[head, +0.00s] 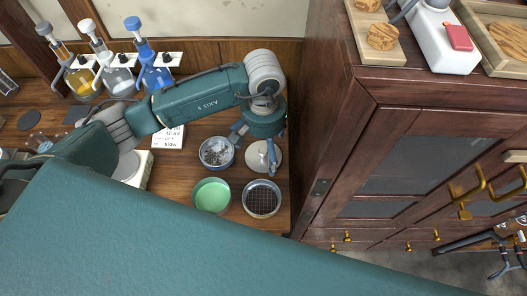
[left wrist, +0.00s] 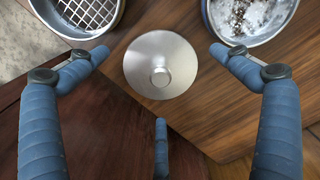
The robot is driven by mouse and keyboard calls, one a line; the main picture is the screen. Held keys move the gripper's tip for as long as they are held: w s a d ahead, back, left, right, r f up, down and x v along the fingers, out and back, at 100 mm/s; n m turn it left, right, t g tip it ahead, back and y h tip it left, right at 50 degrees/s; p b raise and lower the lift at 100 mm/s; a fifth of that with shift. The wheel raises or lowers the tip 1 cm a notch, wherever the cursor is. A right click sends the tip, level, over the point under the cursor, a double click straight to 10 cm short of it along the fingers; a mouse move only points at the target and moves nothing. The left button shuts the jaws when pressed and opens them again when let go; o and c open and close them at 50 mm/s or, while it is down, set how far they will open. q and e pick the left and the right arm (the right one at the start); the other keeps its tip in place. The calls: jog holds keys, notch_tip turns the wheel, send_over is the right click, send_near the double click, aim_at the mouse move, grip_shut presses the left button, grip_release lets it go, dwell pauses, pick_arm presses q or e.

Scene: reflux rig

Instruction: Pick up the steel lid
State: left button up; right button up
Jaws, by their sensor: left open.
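The steel lid (head: 257,163) is a round, flat disc with a small knob in its middle. It lies on the wooden bench, partly hidden by a finger in the head view. In the left wrist view the lid (left wrist: 160,60) shows whole, with the knob towards me. My left gripper (head: 256,150) is open above it. In the left wrist view the two side fingers of my left gripper (left wrist: 157,52) stand wide on either side of the lid, and a third finger points at it from below. Nothing is held. My right gripper is not in view.
A bowl of whitish pieces (head: 217,153), a bowl of green liquid (head: 211,195) and a bowl with a mesh (head: 262,198) stand close around the lid. A tall dark wooden cabinet (head: 400,150) rises to the right. Bottles with coloured liquid (head: 155,70) stand at the back left.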

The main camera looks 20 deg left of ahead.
aim_at(263, 151)
pick_arm(q)
jog(key=shift+f, duration=1.15)
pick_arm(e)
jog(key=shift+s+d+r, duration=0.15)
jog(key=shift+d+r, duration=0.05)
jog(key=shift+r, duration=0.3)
pick_arm(q)
jog(key=c, duration=1.2)
jog(key=shift+r, duration=0.15)
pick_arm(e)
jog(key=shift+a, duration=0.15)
pick_arm(q)
jog(key=shift+w+r, duration=0.15)
jog(key=shift+r, duration=0.4)
notch_tip(263, 151, up, 19)
jog(key=b, duration=0.4)
jog(key=shift+f, duration=0.15)
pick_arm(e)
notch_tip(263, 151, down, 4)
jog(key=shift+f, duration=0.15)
